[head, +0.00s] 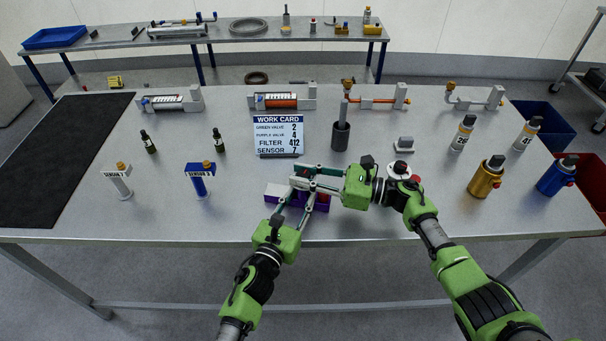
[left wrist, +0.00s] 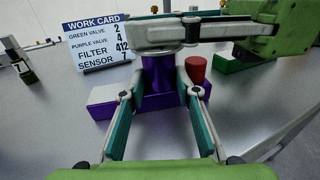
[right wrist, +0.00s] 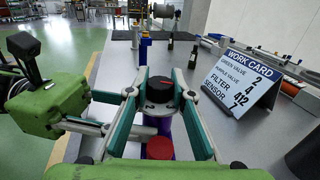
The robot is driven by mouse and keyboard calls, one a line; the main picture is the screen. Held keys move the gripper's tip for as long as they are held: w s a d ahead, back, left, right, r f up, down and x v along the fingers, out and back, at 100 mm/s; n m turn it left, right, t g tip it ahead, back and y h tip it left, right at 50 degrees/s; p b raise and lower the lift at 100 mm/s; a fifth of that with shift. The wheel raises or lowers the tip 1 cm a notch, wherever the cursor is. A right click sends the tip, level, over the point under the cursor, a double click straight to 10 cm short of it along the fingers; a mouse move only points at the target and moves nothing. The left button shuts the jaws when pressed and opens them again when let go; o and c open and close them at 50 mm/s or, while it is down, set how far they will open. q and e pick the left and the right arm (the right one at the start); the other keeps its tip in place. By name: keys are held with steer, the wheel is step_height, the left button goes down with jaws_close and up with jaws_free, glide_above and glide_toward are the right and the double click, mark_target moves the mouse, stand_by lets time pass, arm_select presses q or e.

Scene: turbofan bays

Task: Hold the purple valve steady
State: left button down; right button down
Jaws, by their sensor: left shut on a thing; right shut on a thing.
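The purple valve (left wrist: 158,74) stands near the front edge of the table, partly hidden by my grippers. It has a purple base, a pale block at one end and a red knob (left wrist: 195,68). My left gripper (left wrist: 160,94) is shut on its lower purple body from the front. The work card (head: 279,134) behind reads green valve 2, purple valve 4, filter 412, sensor 7.
Behind stand a dark cylinder holder (head: 340,136), small dark bottles (head: 219,141) and two sensors, one blue (head: 200,180). White, gold and blue canisters (head: 487,178) stand at the right. Tube assemblies line the back. A black mat (head: 62,150) covers the left end.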

steer(key=shift+f, duration=0.15)
steer(key=c, duration=1.7)
jaws_free()
steer(key=v, duration=1.2)
